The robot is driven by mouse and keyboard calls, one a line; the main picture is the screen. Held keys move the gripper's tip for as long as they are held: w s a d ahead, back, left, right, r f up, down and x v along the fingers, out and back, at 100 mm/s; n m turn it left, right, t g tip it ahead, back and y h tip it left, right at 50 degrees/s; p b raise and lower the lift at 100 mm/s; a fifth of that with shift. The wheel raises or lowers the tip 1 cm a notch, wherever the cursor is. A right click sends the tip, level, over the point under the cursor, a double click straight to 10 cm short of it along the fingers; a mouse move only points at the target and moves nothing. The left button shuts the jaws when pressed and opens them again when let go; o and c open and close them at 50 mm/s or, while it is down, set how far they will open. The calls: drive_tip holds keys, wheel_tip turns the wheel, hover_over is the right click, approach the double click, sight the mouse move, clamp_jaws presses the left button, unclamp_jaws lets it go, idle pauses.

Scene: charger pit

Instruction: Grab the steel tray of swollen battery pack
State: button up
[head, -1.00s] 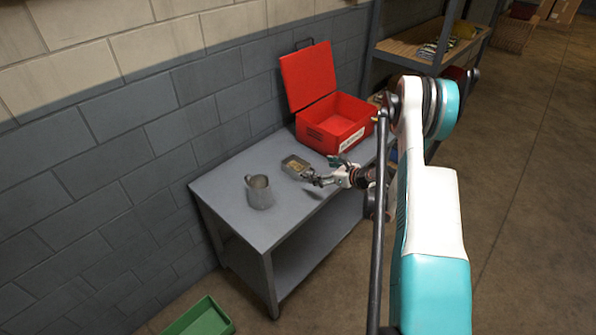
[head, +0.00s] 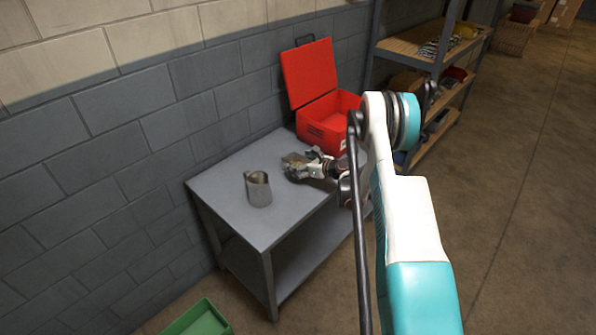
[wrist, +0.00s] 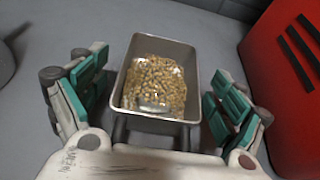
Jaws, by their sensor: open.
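The steel tray (wrist: 196,84) lies on the grey table in the wrist view, between my gripper's two open fingers. It is filled with tan granules, and a silvery battery pack (wrist: 152,101) lies partly sunk in them. My gripper (wrist: 158,98) is open, with one green-padded finger on each side of the tray and visible gaps to its walls. In the head view my gripper (head: 297,167) is low over the table and hides most of the tray.
A red open-lidded box (head: 322,122) stands at the back of the table (head: 225,200), close on the right in the wrist view (wrist: 285,90). A metal jug (head: 259,190) stands to the left. A green bin (head: 198,320) is on the floor, shelves (head: 425,52) behind right.

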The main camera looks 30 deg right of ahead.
drive_tip(key=shift+w+a+f, duration=0.15)
drive_tip(key=shift+w, duration=0.2)
drive_tip(key=c, duration=1.3)
drive_tip(key=shift+r, duration=0.2)
